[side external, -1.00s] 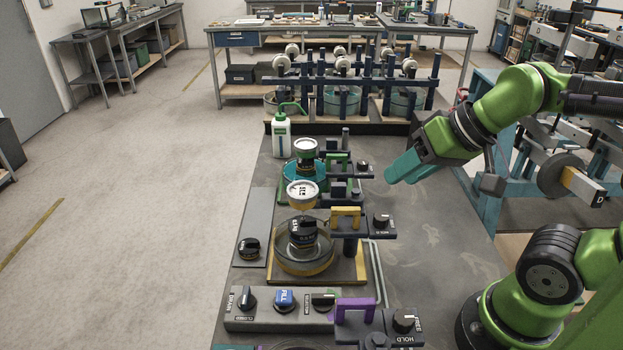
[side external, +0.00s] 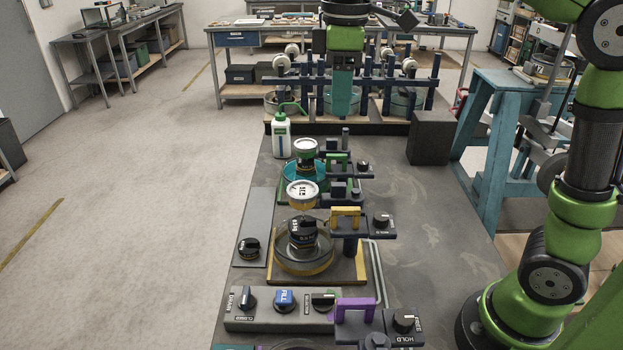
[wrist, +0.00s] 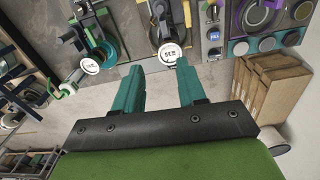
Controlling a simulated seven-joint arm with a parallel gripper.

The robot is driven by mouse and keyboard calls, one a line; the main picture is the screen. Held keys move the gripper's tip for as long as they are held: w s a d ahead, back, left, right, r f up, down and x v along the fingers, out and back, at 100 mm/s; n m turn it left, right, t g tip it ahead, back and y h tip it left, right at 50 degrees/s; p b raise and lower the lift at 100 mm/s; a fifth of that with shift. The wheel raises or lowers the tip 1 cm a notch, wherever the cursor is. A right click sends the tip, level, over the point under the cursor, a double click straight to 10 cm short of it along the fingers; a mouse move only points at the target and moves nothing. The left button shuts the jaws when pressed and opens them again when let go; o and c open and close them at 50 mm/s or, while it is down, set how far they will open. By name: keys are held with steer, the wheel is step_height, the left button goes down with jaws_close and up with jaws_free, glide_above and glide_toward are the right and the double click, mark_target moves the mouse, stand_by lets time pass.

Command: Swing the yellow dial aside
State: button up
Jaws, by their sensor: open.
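The yellow dial (side external: 302,193) has a round white face with dark marks and a yellow rim. It stands over a dark knob and a clear round dish (side external: 303,255) on a yellow-edged base. It also shows in the wrist view (wrist: 169,54), just past my fingertips and apart from them. My gripper (side external: 341,115) hangs fingers down at the top middle of the side external view, well above the bench. In the wrist view its two teal fingers (wrist: 158,64) are spread with nothing between them. A yellow handle (side external: 345,212) stands right of the dial.
A green-teal station with a similar dial (side external: 305,147) stands just behind. A white bottle (side external: 281,135) is at its left. A purple handle (side external: 355,305) and a knob panel (side external: 277,310) are in front. A dark box (side external: 431,137) stands at right.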

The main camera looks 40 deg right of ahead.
mark_target(339, 184)
steer(key=shift+n, duration=0.4)
steer(key=f, duration=1.6)
steer(key=shift+s+f, duration=0.3)
steer(key=shift+f, duration=0.1)
jaws_close()
